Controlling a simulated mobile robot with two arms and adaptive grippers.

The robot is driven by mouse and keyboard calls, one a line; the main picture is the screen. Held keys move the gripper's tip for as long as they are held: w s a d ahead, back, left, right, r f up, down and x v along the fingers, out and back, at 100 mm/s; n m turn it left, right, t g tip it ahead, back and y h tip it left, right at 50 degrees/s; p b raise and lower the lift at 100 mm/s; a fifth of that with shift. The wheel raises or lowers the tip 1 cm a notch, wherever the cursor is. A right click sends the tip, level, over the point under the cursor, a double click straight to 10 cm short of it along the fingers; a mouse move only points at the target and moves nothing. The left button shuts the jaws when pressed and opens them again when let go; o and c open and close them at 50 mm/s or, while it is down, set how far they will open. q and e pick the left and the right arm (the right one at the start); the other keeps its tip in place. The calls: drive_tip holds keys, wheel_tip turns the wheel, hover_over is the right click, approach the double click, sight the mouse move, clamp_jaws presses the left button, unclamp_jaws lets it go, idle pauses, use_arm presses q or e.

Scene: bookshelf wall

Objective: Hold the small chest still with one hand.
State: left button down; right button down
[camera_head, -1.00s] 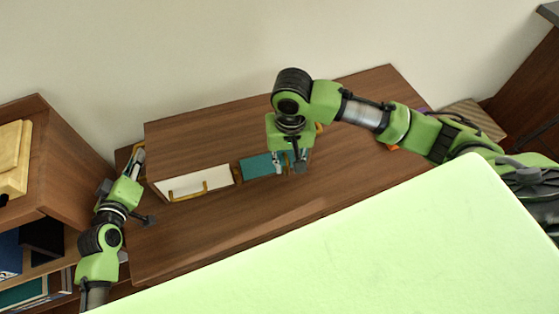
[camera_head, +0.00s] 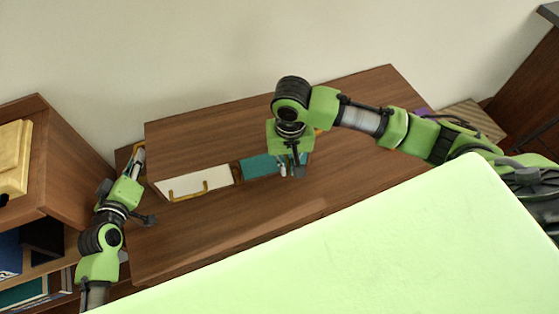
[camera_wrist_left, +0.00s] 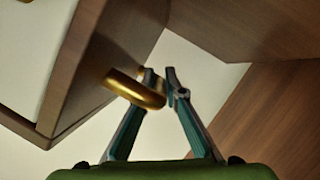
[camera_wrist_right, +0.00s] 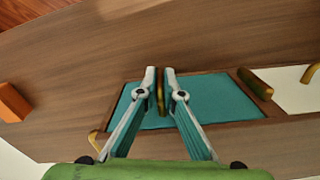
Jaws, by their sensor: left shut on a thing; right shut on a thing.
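The small chest (camera_head: 215,135) is a brown wooden box on a wooden surface. Its front has a white drawer (camera_head: 215,181) with a gold handle and a teal panel (camera_head: 256,166). My left gripper (camera_head: 141,153) is at the chest's left side. In the left wrist view, its fingers (camera_wrist_left: 161,75) are shut on a curved gold side handle (camera_wrist_left: 140,92). My right gripper (camera_head: 290,171) is at the chest's front. In the right wrist view, its fingers (camera_wrist_right: 160,75) are shut on a narrow gold handle (camera_wrist_right: 160,98) in front of the teal panel (camera_wrist_right: 205,100).
A gold latch (camera_wrist_right: 254,83) sits beside the teal panel. An orange block (camera_wrist_right: 12,102) shows at the left edge of the right wrist view. A bookcase (camera_head: 75,160) stands close on the left. The wooden surface (camera_head: 225,225) is clear in front of the chest.

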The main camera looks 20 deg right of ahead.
idle(0.3)
drive_tip(key=shift+s, duration=0.85)
drive_tip(key=shift+w+d, duration=0.1)
drive_tip(key=c, duration=2)
unclamp_jaws()
drive_tip(key=shift+d, duration=0.1)
drive_tip(key=shift+r, duration=0.1)
drive_tip(key=shift+r, duration=0.3)
wheel_tip(320, 180, up, 11)
drive_tip(key=shift+r, duration=0.15)
